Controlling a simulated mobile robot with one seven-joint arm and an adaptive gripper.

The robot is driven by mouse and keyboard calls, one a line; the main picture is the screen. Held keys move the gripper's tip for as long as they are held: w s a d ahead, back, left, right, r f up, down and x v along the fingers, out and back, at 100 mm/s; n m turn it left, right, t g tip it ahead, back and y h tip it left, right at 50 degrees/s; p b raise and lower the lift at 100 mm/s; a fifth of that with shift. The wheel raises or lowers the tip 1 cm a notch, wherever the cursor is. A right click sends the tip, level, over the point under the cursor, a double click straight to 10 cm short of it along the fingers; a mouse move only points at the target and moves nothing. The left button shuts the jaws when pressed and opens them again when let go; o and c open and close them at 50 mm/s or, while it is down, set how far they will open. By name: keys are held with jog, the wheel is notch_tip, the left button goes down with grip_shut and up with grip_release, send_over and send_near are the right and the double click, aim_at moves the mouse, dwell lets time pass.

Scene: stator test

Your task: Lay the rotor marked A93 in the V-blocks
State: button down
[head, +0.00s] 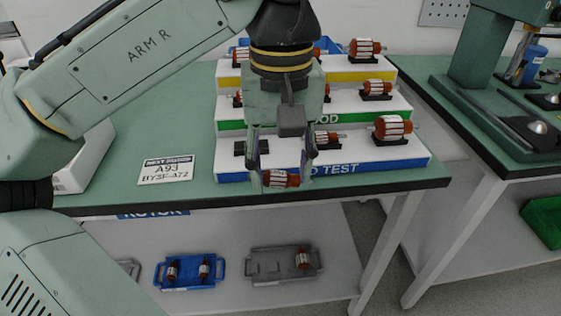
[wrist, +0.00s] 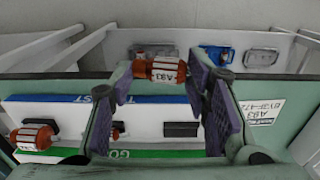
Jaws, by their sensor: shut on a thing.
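My gripper (head: 281,178) is shut on a red-brown rotor (head: 280,179). It holds the rotor in front of the rack's lowest step, around the bench's front edge. In the wrist view the label on this rotor (wrist: 162,71) reads A93, and the rotor lies between the purple finger pads. An empty black cradle (head: 240,148) sits at the left of the lowest step; an empty dark block also shows in the wrist view (wrist: 180,129). I cannot tell whether these cradles are the V-blocks. A card (head: 165,170) on the bench reads A93.
The stepped rack (head: 228,176) bears several other rotors, one (head: 392,128) at the right of its lowest step. Below, a blue tray (head: 190,286) and a grey tray (head: 270,276) hold rotors. A green press (head: 484,50) stands on the right bench. The bench's left part is mostly clear.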

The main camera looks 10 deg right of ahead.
aim_at(280, 172)
jog(key=shift+r+p, duration=2.55)
jog(key=shift+f, duration=0.1)
jog(key=shift+a, duration=0.1)
